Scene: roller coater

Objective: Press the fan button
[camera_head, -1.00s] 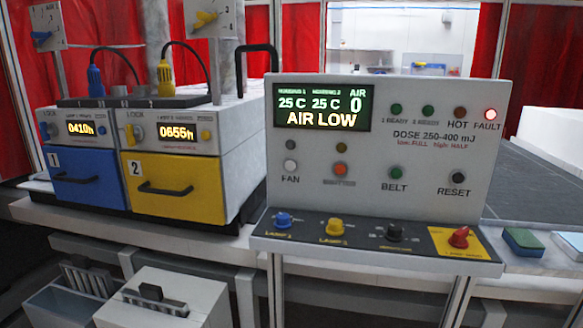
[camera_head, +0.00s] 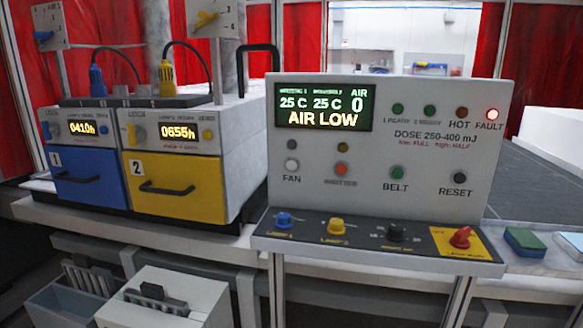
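The fan button (camera_head: 292,164) is a round white button on the left of the grey control panel (camera_head: 440,150), above the label FAN. A small dark lamp (camera_head: 292,145) sits just above it and looks unlit. The display (camera_head: 323,107) reads 25 C, 25 C, AIR 0 and AIR LOW. The red fault lamp (camera_head: 492,114) is lit at the panel's upper right. Neither of my grippers shows in the head view, and nothing covers the fan button.
Other buttons are close by: an orange one (camera_head: 341,168), green BELT (camera_head: 396,172) and black RESET (camera_head: 459,178). Knobs, including a red one (camera_head: 460,238), stand on the ledge below. Blue (camera_head: 90,190) and yellow (camera_head: 205,192) drawers stand left. Space before the panel looks clear.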

